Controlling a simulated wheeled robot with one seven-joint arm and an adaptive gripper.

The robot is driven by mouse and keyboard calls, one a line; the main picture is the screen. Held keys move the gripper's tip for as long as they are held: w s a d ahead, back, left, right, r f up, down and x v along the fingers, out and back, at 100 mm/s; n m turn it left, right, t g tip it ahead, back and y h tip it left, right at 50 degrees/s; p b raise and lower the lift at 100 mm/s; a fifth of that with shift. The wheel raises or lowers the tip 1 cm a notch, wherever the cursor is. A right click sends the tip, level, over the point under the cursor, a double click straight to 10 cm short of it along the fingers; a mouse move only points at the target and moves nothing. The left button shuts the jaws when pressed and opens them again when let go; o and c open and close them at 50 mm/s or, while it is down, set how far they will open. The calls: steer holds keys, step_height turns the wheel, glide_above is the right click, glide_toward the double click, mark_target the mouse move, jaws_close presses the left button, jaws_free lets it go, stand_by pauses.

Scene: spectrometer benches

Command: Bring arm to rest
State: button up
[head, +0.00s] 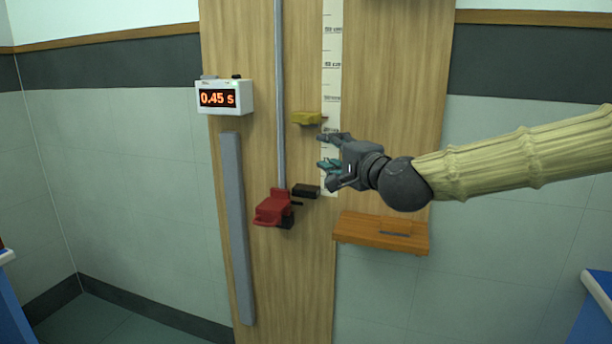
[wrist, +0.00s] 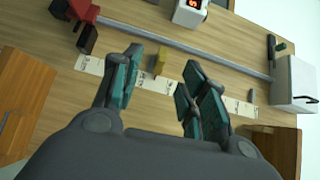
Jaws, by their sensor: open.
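My gripper (head: 325,151) is in front of the wooden wall board (head: 356,60), to the right of the vertical metal rail (head: 280,90). Its fingers are spread, and nothing is between them. In the wrist view, its teal-padded fingers (wrist: 157,92) stand apart over the white scale strip. My arm reaches in from the right edge of the head view, in a pale ribbed sleeve. In the head view the gripper is just below and right of a yellow block (head: 307,118); I cannot tell whether they touch. The yellow block also shows between the fingers in the wrist view (wrist: 160,62).
A red carriage (head: 271,208) sits low on the rail, beside a dark block (head: 306,191). A timer (head: 225,97) reads 0.45 s. A small wooden shelf (head: 380,232) juts out below my gripper. Blue furniture edges (head: 592,310) show at the lower corners.

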step_height(320, 180, down, 23)
steer(key=a+n+g+h, duration=0.1)
steer(key=n+g+h, duration=0.1)
steer(key=g, duration=0.2)
steer(key=s+d+f+n+g+p, duration=0.1)
steer(key=s+f, duration=0.2)
steer(key=f, duration=0.4)
steer(key=s+d+f+n+g+h, duration=0.15)
steer(key=s+f, duration=0.25)
steer(key=f, duration=0.4)
steer(key=s+f+n+g+p, duration=0.1)
steer(key=s+f+g, duration=0.15)
steer(key=f, duration=0.45)
steer(key=s+d+f+n+g+h+p, duration=0.1)
steer(key=s+d+f+n+g, duration=0.15)
steer(key=s+f, duration=0.6)
steer(key=s+d+f+n+g+h, duration=0.1)
steer(key=s+d+f, duration=0.3)
steer(key=s+f, duration=0.45)
steer(key=s+d+f+n+g+h, duration=0.1)
steer(key=s+d+f, duration=0.2)
steer(key=s, duration=0.6)
steer(key=s+d+f+n+g+h+p, duration=0.1)
steer(key=s+d+f+n+g, duration=0.1)
steer(key=s+d, duration=0.4)
steer(key=s+f, duration=0.1)
steer(key=s, duration=0.2)
steer(key=shift+s, duration=0.3)
steer(key=shift+g, duration=0.25)
steer(key=shift+c, duration=0.8)
